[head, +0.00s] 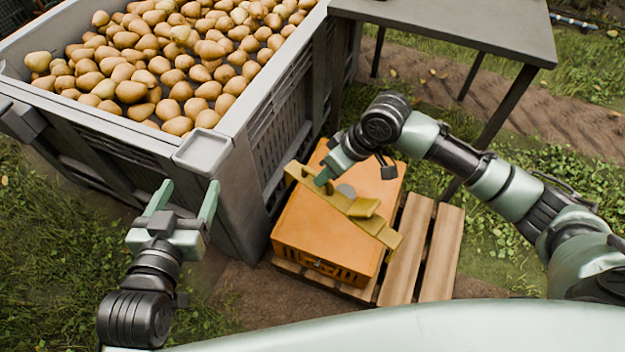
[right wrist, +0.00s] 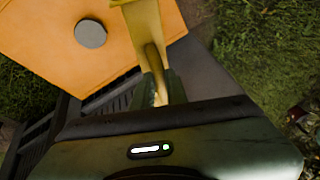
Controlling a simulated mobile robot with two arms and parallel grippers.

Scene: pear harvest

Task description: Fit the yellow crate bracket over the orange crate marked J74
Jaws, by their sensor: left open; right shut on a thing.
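The orange crate (head: 318,234) sits on a wooden pallet, its closed top facing up with a round grey disc (head: 346,190) on it. The J74 marking is not readable here. The yellow crate bracket (head: 376,228) lies diagonally across the crate top in the head view; whether it touches the top I cannot tell. My right gripper (head: 322,178) is shut on the bracket near its far left end. In the right wrist view the bracket (right wrist: 143,22) runs up from between the fingers (right wrist: 160,88), beside the orange crate (right wrist: 45,35). My left gripper (head: 183,200) is open and empty, left of the crate.
A large grey bin (head: 235,165) full of pears (head: 150,65) stands directly left of and behind the crate. A grey table (head: 450,25) stands at the back right. Bare pallet slats (head: 408,250) show right of the crate. Grass lies at the left.

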